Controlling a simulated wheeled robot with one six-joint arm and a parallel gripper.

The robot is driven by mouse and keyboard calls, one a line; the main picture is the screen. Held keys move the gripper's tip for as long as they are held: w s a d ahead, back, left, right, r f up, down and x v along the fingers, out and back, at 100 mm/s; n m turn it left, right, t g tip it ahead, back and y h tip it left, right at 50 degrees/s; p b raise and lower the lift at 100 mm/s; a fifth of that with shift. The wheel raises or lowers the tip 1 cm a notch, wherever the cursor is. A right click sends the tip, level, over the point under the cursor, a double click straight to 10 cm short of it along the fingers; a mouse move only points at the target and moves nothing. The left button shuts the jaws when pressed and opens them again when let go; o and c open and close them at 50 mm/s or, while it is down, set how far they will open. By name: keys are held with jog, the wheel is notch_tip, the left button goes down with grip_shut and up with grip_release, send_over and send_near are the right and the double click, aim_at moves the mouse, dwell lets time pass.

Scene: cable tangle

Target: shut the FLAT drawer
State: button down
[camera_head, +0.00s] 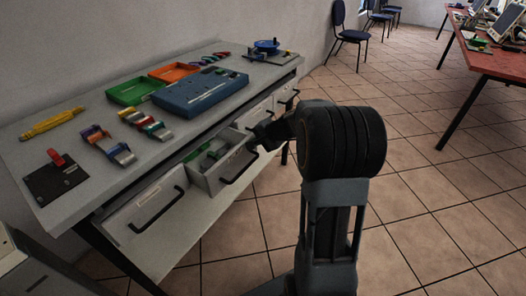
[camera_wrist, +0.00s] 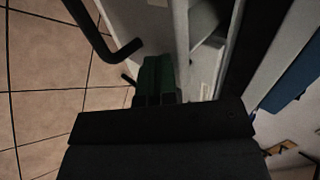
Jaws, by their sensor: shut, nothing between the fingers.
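Under the grey workbench, one drawer (camera_head: 205,178) stands pulled open, with a black bar handle (camera_head: 240,166) and green items inside. No label is readable, so I cannot tell from lettering which drawer is FLAT. My gripper (camera_head: 252,146) is at the right end of the open drawer's front, shut and empty. In the wrist view, its dark green fingertips (camera_wrist: 156,68) are together close beside the pale drawer front (camera_wrist: 181,35), with a black handle (camera_wrist: 103,38) to their left. I cannot tell whether they touch the front.
A second drawer front (camera_head: 130,222) is at the left, and more fronts (camera_head: 262,112) are at the right. The benchtop holds a blue case (camera_head: 200,93), green and orange trays, cable bundles and a yellow tool. Tiled floor (camera_head: 420,200) is clear at the right.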

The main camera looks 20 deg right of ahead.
aim_at(234, 130)
jog(key=w+a, duration=0.1)
jog(key=w, duration=0.1)
jog(key=w+a, duration=0.2)
jog(key=w, duration=0.1)
jog(key=w+a+p, duration=0.1)
jog(key=w+a, duration=0.1)
jog(key=w, duration=0.1)
jog(key=shift+w+a+r, duration=0.1)
jog(key=shift+w, duration=0.1)
jog(key=shift+a+r, duration=0.1)
jog(key=shift+a, duration=0.05)
